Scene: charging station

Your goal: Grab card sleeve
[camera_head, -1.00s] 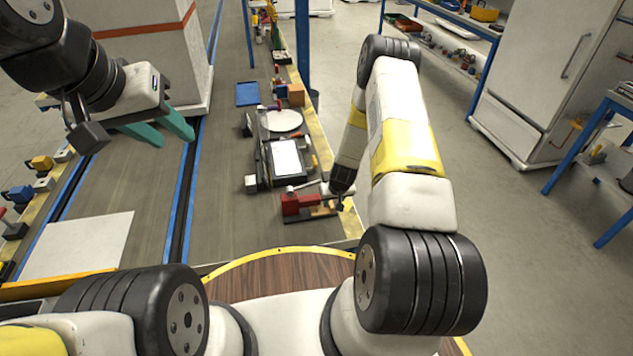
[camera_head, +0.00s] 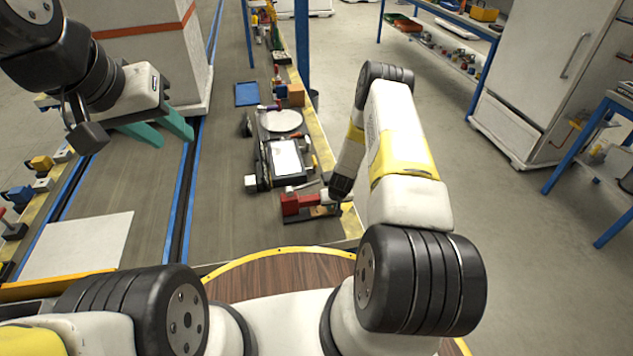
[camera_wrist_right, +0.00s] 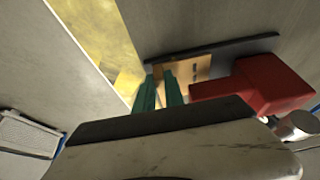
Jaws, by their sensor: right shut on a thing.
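A flat tan piece, which looks like the card sleeve (camera_wrist_right: 188,70), lies by a red block (camera_wrist_right: 262,86) in the right wrist view. It has a dark strip along its far side. In the head view the tan piece (camera_head: 322,211) sits beside the red block (camera_head: 298,204) near the bench's right edge. My right gripper (camera_wrist_right: 159,78) has its green fingers close together at the tan piece, shut on its near left edge. The fingertips' contact is partly hidden. My left gripper (camera_head: 174,141) is open and empty, high over the left side.
A black device with a white panel (camera_head: 286,158) and a round white disc (camera_head: 281,121) stand behind the red block. A white square plate (camera_head: 78,245) lies at left. A blue tray (camera_head: 247,94) lies farther back. The grey surface left of the device is clear.

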